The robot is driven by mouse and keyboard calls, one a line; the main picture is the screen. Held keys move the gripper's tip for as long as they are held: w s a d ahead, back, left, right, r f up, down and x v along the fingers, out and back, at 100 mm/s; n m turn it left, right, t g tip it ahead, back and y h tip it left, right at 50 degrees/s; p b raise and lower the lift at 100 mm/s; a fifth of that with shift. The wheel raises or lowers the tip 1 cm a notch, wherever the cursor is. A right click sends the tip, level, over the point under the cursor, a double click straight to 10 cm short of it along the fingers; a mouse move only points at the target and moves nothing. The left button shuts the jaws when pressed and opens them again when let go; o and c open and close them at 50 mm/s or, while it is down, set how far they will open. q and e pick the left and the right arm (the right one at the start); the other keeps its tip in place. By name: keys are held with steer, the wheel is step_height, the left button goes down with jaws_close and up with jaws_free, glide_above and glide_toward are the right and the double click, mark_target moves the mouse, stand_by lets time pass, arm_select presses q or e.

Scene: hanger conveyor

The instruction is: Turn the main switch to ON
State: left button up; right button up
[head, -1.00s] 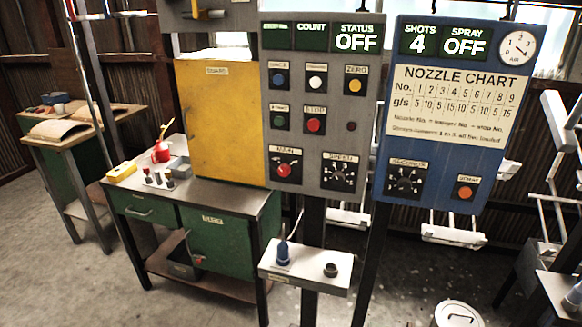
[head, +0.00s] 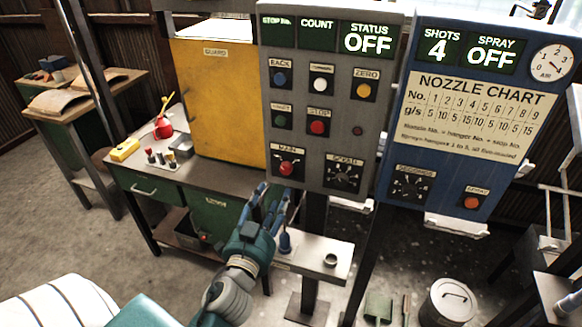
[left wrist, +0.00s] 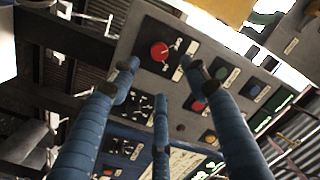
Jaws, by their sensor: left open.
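The main switch is a red knob (head: 286,168) on a black plate, low at the left of the grey control panel (head: 325,135). It also shows in the left wrist view as a red knob (left wrist: 160,51), with small markings too blurred to read. The panel's status display (head: 368,39) reads OFF. My left gripper (head: 268,202) is open and empty, below and slightly left of the switch, apart from it. In the left wrist view its blue fingers (left wrist: 160,76) are spread, with the knob between and beyond the upper two tips. My right gripper is not in view.
The speed dial (head: 343,173) sits right of the switch and the stop button (head: 317,127) above it. A yellow guard (head: 218,100) stands at the left. The blue spray panel (head: 465,130) is at the right.

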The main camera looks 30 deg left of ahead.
mark_target(285, 171)
arm_select(q)
steer(key=p+x, duration=0.2)
steer(key=x, duration=0.6)
steer(key=shift+w+a+p, duration=0.15)
steer(key=shift+w+p, duration=0.15)
steer(key=shift+w, duration=0.05)
steer(key=shift+w+a+f, duration=0.1)
steer(key=shift+w+a, duration=0.1)
steer(key=shift+w, duration=0.5)
steer(key=shift+c, duration=0.3)
steer(key=c, duration=1.1)
